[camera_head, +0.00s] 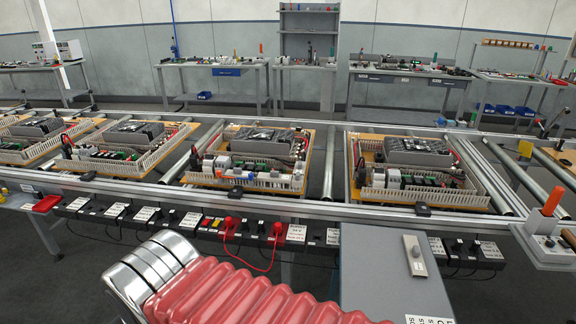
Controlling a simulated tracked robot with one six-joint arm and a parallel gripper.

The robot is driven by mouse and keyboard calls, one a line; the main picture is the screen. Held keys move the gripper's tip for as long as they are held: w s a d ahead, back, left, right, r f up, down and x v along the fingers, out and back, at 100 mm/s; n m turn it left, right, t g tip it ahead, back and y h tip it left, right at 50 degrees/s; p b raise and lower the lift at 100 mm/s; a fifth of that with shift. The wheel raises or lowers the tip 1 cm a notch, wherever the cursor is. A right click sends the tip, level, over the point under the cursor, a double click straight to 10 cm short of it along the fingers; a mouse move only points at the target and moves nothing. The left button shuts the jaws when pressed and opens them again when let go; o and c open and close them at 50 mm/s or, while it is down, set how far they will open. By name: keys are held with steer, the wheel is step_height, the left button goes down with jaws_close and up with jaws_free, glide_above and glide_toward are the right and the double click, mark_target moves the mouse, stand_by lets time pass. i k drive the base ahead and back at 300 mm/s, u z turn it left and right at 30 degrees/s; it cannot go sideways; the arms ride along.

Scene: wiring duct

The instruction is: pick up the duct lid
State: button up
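No separate duct lid can be made out for certain. Mounting panels on the conveyor carry pale slotted wiring ducts, such as the front duct (245,180) on the middle panel and another front duct (425,198) on the panel to its right. Long grey pieces lie toward the back of the panels, one on the middle panel (262,147) and one on the right panel (415,157); I cannot tell whether either is a lid. My gripper's fingers are not seen.
A red ribbed sleeve (250,295) and a chrome segmented part (155,272) fill the lower foreground. A grey box (385,270) stands right of them. The conveyor's front rail (325,210) carries labelled sockets below. Workbenches (215,75) line the back wall.

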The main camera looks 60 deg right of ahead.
mark_target(300, 167)
steer(key=z, duration=0.1)
steer(key=i, duration=2.1)
steer(key=z, duration=2.4)
